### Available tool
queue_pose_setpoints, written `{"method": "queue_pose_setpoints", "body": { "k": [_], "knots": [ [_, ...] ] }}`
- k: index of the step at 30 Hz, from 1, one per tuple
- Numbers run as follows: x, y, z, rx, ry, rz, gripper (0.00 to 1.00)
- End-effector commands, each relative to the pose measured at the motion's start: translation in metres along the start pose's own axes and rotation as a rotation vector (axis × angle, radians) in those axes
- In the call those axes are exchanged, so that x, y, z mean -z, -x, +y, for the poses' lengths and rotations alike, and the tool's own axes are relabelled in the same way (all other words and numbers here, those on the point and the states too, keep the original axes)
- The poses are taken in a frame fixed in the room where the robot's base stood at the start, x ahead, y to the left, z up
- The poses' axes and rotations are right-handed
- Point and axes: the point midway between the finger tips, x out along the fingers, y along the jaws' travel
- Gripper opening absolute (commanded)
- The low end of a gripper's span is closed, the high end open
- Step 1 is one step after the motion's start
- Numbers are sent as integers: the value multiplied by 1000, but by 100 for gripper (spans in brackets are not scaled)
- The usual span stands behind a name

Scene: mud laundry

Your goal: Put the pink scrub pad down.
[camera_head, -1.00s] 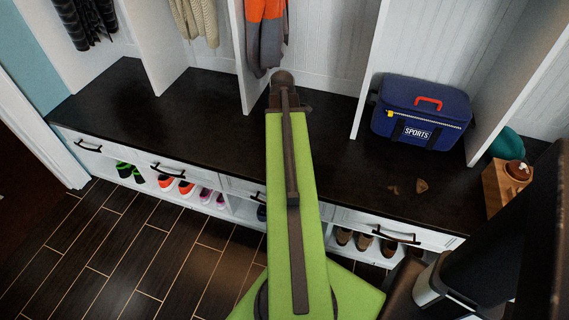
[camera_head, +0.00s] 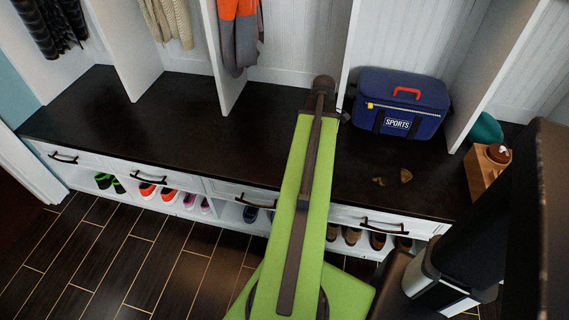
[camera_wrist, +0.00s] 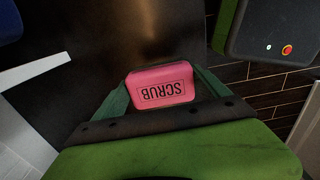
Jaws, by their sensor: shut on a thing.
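The pink scrub pad (camera_wrist: 160,86) has the word SCRUB on it, upside down in the wrist view. My gripper (camera_wrist: 163,77) is shut on it, with one dark green finger at each side. Behind the pad in that view is a dark, shiny surface; I cannot tell the height of the pad above it. In the head view my green arm reaches over the black bench top (camera_head: 190,115), and the gripper and pad are hidden.
A blue SPORTS bag (camera_head: 402,100) stands on the bench to the right of my arm. Small brown pieces (camera_head: 405,176) lie in front of it. A wooden box (camera_head: 484,175) is at the right end. White dividers (camera_head: 228,60) split the bench; its left stretch is clear.

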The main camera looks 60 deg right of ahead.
Motion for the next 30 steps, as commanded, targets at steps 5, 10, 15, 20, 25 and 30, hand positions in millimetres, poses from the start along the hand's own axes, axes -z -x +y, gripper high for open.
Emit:
{"method": "queue_pose_setpoints", "body": {
  "k": [5, 10, 15, 20, 25, 30],
  "knots": [
    [48, -39, 0, 0, 7, 0, 20],
    [88, -62, -1, 0, 6, 0, 20],
    [106, -68, -2, 0, 3, 0, 20],
    [107, -69, -2, 0, 2, 0, 20],
    [106, -98, -2, 0, 3, 0, 20],
    [106, -109, -2, 0, 3, 0, 20]
  ]
}}
